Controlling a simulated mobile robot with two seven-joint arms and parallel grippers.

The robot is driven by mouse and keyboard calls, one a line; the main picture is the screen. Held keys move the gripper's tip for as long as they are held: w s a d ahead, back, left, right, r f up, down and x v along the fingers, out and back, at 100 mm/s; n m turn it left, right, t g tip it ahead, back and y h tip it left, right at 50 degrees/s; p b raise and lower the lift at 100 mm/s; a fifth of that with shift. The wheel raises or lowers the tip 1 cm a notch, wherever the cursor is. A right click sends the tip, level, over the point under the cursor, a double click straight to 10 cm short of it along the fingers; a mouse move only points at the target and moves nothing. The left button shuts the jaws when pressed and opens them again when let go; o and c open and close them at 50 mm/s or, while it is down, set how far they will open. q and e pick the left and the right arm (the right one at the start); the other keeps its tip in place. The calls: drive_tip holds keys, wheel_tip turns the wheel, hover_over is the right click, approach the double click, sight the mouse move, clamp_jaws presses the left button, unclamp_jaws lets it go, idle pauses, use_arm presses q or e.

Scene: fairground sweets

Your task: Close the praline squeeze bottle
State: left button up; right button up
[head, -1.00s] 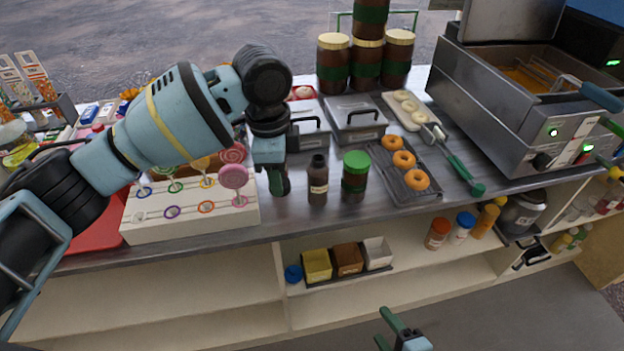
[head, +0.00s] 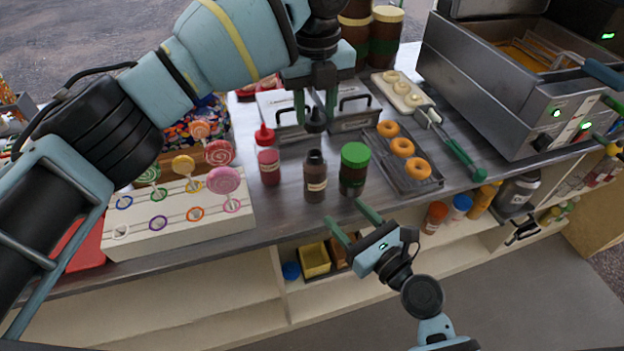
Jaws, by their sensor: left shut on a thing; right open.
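The brown praline squeeze bottle (head: 315,182) stands upright on the metal counter, with a dark neck and a pale label. My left gripper (head: 316,112) is shut on a dark pointed nozzle cap (head: 316,123). It holds the cap above the bottle, apart from its top. My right gripper (head: 353,221) is open and empty, low in front of the counter edge, to the right of and below the bottle.
A red squeeze bottle (head: 269,168) with a red nozzle stands to the left, and a green-lidded jar (head: 354,171) close to the right. A lollipop stand (head: 180,222) is further left. A doughnut tray (head: 397,183) and fryer (head: 500,100) are on the right.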

sight(322, 188)
idle(0.3)
drive_tip(key=x, duration=1.2)
drive_tip(key=c, duration=1.1)
use_arm(q)
drive_tip(key=shift+f, duration=2.45)
use_arm(e)
drive_tip(key=shift+c, duration=0.2)
